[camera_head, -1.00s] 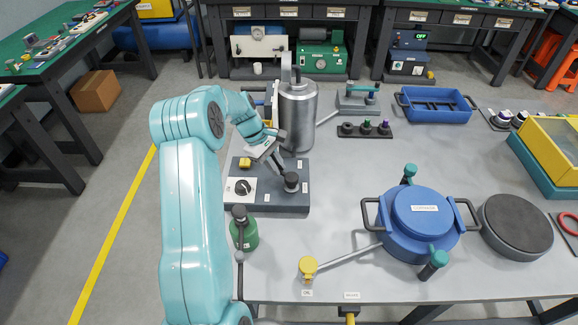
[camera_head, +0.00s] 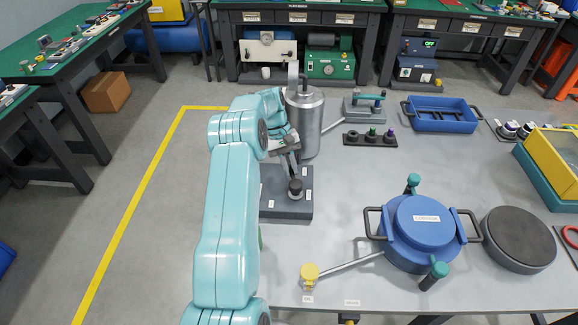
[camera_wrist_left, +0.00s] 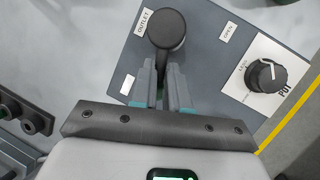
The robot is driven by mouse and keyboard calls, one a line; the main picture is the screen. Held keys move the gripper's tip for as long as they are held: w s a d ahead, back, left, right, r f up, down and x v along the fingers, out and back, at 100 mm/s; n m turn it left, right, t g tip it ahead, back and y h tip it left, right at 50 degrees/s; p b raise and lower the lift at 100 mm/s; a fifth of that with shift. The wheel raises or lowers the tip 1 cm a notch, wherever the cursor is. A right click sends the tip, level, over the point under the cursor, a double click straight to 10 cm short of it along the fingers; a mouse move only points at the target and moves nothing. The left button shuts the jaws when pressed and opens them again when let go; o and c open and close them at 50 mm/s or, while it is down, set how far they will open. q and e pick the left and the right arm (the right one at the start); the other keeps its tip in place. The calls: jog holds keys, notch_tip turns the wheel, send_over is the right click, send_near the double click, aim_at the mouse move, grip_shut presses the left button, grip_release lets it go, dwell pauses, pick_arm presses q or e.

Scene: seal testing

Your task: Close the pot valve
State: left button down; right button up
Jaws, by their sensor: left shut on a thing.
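The pot valve's dark grey base (camera_head: 287,205) stands on the table in front of a tall steel pot (camera_head: 305,122). A black-knobbed lever (camera_head: 296,188) rises from it. In the left wrist view the lever's round black head (camera_wrist_left: 167,28) is at the top, with an "OUTLET" label on its left and an "OPEN" label on its right. My left gripper (camera_wrist_left: 164,85) is shut on the lever's thin dark stem, just below the head; it also shows in the head view (camera_head: 291,165). A black dial (camera_wrist_left: 265,76) on a white "POT" plate sits to the right. My right gripper is not in view.
A blue pot (camera_head: 415,225) with two side handles stands to the right, beside a dark round disc (camera_head: 519,238). A yellow-knobbed rod (camera_head: 310,272) lies near the front edge. A dark strip with small fittings (camera_head: 370,139) and a blue tray (camera_head: 442,115) are behind. The mid-table is clear.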

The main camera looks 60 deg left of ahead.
pick_arm(q)
jog(key=shift+w+r+m+g, duration=0.1)
jog(key=shift+w+m+g, duration=0.3)
jog(key=shift+m, duration=0.45)
jog(key=shift+w+r+m+g, duration=0.1)
jog(key=shift+w+m+g, duration=0.25)
jog(key=shift+m, duration=0.5)
jog(key=shift+w, duration=0.1)
jog(key=c, duration=1.2)
grip_release()
jog(key=shift+o, duration=0.4)
jog(key=shift+w+f, duration=0.1)
jog(key=shift+f, duration=0.1)
jog(key=shift+r, duration=0.55)
notch_tip(320, 180, up, 19)
jog(key=p, duration=0.7)
